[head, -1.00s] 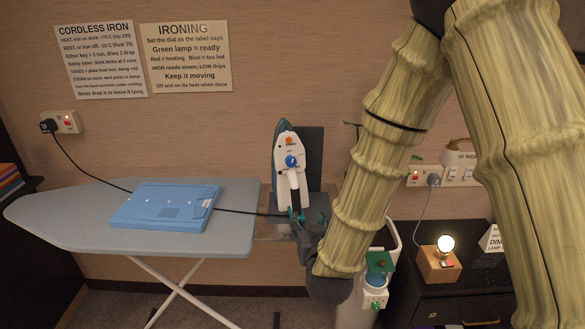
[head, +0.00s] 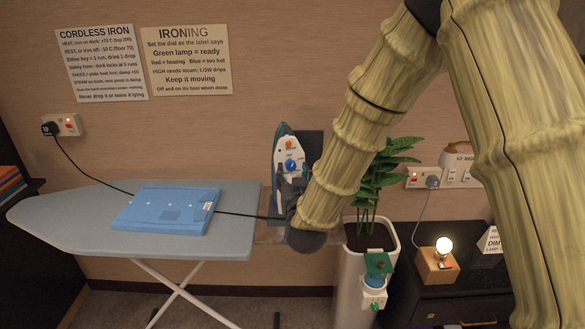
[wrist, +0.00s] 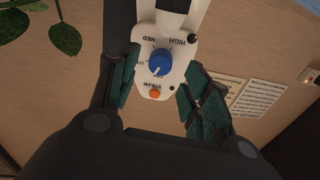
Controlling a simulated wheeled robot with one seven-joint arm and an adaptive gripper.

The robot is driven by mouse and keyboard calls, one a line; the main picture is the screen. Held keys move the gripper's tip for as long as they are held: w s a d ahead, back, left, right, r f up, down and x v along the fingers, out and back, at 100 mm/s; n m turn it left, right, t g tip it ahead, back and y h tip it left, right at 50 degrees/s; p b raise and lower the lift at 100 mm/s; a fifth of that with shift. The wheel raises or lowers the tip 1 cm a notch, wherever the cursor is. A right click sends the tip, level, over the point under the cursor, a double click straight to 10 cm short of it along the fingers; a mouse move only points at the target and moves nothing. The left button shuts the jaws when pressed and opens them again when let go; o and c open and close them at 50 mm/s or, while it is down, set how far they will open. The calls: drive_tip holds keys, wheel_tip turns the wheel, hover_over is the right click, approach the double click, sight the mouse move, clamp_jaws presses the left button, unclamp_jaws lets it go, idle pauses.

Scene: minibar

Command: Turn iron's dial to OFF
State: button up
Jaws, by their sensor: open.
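The white iron (head: 282,148) stands upright in its dock at the right end of the ironing board, and its face fills the upper middle of the wrist view (wrist: 182,71). Its blue dial (wrist: 159,62) has a white mark pointing down and slightly left. HIGH and MED read upside down above the dial, and the label by the mark is too small to read. An orange steam button (wrist: 154,94) is below the dial. My gripper (wrist: 160,68) is open, its dark green fingers on either side of the dial with gaps. In the head view my arm partly hides the iron's lower part.
A folded blue garment (head: 167,209) lies on the ironing board (head: 75,215), with the black cord crossing behind it. A potted plant (head: 372,185) in a white planter stands right of the dock. A lit lamp (head: 445,246) stands on the dark cabinet.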

sight(291, 166)
drive_tip(key=shift+w+a, duration=0.15)
drive_tip(key=shift+w, duration=1)
drive_tip(key=c, duration=1.1)
drive_tip(key=shift+o, duration=0.2)
drive_tip(key=shift+f, duration=0.1)
drive_tip(key=n+b, duration=0.1)
drive_tip(key=n, duration=0.1)
drive_tip(key=shift+n, duration=0.3)
drive_tip(key=shift+n+y+b, duration=0.3)
drive_tip(key=shift+n+b, duration=0.35)
drive_tip(key=shift+n, duration=0.65)
drive_tip(key=o, duration=1.1)
drive_tip(key=shift+c, duration=0.2)
